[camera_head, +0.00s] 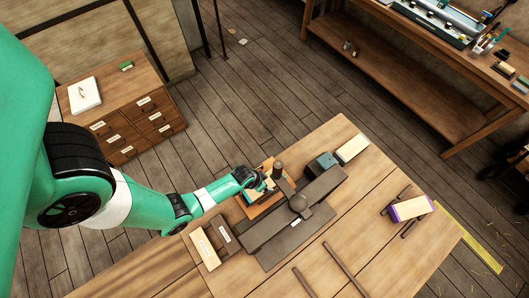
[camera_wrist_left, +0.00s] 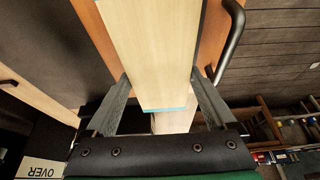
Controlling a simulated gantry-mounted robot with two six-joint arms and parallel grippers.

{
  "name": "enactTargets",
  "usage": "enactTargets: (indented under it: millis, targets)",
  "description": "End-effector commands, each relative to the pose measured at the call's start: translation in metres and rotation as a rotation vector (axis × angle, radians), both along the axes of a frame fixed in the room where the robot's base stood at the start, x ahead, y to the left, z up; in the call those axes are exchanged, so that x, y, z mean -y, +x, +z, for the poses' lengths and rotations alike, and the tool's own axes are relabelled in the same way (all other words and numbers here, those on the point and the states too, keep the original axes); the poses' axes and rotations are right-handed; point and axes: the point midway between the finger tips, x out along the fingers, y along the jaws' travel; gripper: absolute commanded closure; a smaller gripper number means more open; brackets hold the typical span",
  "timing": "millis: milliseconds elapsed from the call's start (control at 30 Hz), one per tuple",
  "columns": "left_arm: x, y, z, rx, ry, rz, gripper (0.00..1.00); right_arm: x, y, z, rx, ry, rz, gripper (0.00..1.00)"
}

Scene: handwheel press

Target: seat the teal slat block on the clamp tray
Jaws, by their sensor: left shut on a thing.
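My left gripper (camera_head: 263,184) is over the press table, at the orange-brown clamp tray (camera_head: 262,209). In the left wrist view its two fingers (camera_wrist_left: 160,98) are shut on the sides of a long pale wood block with a teal edge, the teal slat block (camera_wrist_left: 155,50). The orange-brown tray (camera_wrist_left: 213,38) shows behind and beside the block, with a dark curved handle at its right. I cannot tell whether the block touches the tray. My right gripper is not in view.
A dark press (camera_head: 290,215) with a round knob stands beside the tray. A dark teal box (camera_head: 322,165) and a pale block (camera_head: 352,148) lie beyond it. Labelled pale blocks (camera_head: 204,250) lie at the near left.

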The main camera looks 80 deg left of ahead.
Motion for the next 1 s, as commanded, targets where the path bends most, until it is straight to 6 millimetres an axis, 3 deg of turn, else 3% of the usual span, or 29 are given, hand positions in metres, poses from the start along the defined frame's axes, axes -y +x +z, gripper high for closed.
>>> enactTargets:
  millis: [567,600,633,867,1000]
  targets:
    - [0.000,0.001,-0.012,0.001,0.000,0.000,0.88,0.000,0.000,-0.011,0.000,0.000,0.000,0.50]
    - [0.000,0.001,-0.011,0.001,0.000,0.000,0.05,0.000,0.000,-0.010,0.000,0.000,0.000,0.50]
    - [0.000,0.001,-0.011,0.001,0.000,0.000,0.00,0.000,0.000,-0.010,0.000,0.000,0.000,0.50]
    - [0.000,0.000,-0.011,-0.001,0.000,0.000,0.00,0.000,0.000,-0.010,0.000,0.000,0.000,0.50]
    - [0.001,-0.004,0.000,0.000,0.000,0.000,0.00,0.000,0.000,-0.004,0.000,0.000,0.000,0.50]
